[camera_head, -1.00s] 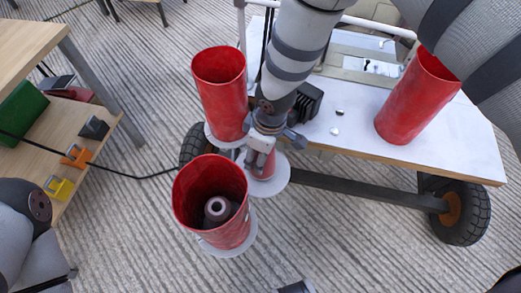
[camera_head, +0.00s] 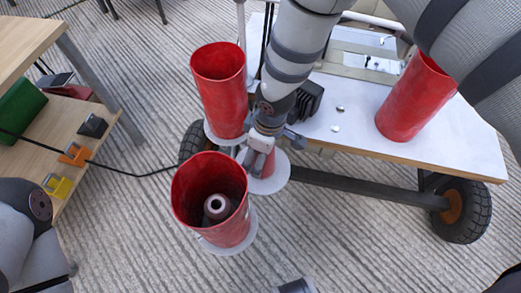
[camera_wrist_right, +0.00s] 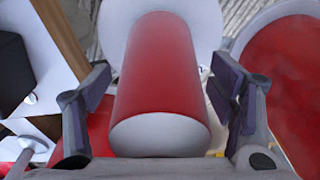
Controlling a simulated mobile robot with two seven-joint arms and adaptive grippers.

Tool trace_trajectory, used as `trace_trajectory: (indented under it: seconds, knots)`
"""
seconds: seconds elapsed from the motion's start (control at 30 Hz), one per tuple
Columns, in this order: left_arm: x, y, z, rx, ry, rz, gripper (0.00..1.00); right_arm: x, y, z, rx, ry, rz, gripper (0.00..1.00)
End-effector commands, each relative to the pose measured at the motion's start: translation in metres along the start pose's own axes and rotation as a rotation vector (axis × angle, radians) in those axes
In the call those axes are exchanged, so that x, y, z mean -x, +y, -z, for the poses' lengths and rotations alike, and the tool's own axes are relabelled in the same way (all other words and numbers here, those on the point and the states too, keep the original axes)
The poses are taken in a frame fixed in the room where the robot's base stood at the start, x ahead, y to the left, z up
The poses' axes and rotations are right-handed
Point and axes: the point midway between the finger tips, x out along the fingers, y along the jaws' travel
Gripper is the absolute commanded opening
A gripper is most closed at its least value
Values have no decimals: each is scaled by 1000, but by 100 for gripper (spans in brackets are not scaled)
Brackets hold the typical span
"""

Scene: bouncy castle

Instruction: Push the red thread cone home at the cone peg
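The red thread cone (camera_wrist_right: 163,70) is a red tapered body with a pale near end, in the middle of the right wrist view. A white disc (camera_wrist_right: 205,22) lies at its far end. My right gripper (camera_wrist_right: 160,85) has one finger on each side of the cone, with narrow gaps between the fingers and its sides. In the head view a small red part of the cone (camera_head: 267,166) shows below my right gripper (camera_head: 260,150), over a white disc (camera_head: 279,176). The cone peg itself is hidden. My left gripper is out of view.
Red open tubs (camera_head: 219,90) stand close by on the left. The front tub (camera_head: 235,228) holds a mauve spool-like piece (camera_head: 216,207). Another red tub (camera_head: 415,100) stands on the white cart top (camera_head: 465,130). A wooden shelf table (camera_head: 22,35) is at far left.

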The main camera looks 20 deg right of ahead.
Motion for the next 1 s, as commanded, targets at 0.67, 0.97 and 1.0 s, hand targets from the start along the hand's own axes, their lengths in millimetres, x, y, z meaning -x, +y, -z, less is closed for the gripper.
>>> trace_trajectory:
  seconds: [0.67,0.97,1.0]
  knots:
    - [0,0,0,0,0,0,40,114,0,0,-2,1,-1,77]
    - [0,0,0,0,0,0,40,120,0,0,0,-1,1,77]
    - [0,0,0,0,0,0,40,120,0,0,0,-1,1,77]
